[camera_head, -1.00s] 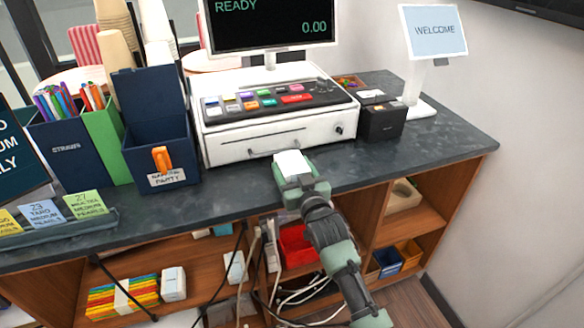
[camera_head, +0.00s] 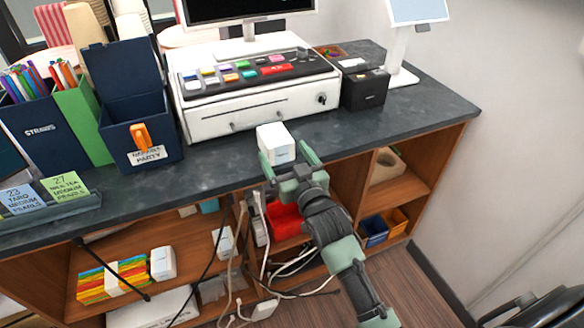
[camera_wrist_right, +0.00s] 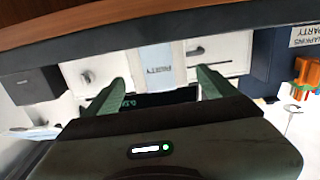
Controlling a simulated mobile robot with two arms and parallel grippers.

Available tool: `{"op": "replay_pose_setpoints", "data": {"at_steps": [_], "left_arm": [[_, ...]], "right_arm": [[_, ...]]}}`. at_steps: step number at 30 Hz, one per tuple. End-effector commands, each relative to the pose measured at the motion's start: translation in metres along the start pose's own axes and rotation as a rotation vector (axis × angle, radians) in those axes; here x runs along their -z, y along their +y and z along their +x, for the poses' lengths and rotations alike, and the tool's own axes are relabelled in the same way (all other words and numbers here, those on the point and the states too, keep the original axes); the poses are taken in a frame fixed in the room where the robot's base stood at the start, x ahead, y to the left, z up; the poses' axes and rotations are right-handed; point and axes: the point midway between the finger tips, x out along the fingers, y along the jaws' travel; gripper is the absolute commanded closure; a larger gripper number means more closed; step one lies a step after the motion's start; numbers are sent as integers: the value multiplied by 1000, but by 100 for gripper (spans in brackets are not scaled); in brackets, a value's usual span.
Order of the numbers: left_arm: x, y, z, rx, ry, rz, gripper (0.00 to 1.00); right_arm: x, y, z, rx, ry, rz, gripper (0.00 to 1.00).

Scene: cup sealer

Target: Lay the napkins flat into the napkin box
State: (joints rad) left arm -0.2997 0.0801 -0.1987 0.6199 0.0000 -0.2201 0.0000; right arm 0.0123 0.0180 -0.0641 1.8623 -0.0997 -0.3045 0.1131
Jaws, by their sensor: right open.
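A white napkin pack (camera_head: 275,143) with a small printed label stands on the counter's front edge, in front of the cash drawer. It also shows in the right wrist view (camera_wrist_right: 165,68). My right gripper (camera_head: 287,158) is open and empty, at the near side of the pack, with its green fingers spread to either side. The wrist view shows a finger on each side (camera_wrist_right: 163,88); I cannot tell whether either touches the pack. The navy napkin box (camera_head: 118,148), with its lid raised and an orange clip on its front, stands to the left. My left gripper is out of view.
The cash register (camera_head: 260,100) stands behind the pack, and a small black box (camera_head: 364,88) is to its right. A green holder (camera_head: 84,125) and navy straw box (camera_head: 40,132) stand left of the napkin box. Shelves below hold another white pack (camera_head: 163,263) and cables.

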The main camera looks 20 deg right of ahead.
Motion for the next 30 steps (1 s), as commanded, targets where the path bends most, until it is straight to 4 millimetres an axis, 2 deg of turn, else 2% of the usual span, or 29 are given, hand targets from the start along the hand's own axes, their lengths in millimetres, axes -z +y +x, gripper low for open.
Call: {"op": "replay_pose_setpoints", "data": {"at_steps": [3,9,18,20,23,25,26,27,28,29,30], "left_arm": [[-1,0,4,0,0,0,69],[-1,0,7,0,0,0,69],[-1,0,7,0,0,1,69],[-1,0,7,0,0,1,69],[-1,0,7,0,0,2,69],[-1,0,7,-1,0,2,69],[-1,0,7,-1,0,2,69],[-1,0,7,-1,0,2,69],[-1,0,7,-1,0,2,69],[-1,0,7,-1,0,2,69],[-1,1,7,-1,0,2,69]], "right_arm": [[-2,0,-25,0,-3,0,13],[-1,0,-47,0,-1,0,13],[0,0,-52,0,-2,0,13],[-7,0,-51,1,-13,-1,13],[-44,-3,-50,8,-82,-5,13],[-93,-7,-52,18,-170,-10,13],[-119,-9,-55,24,-217,-14,13],[-157,-11,-62,31,-287,-19,13],[-187,-13,-69,37,-341,-23,13],[-217,-14,-78,43,-396,-27,13],[-255,-16,-93,50,-469,-33,13]]}}
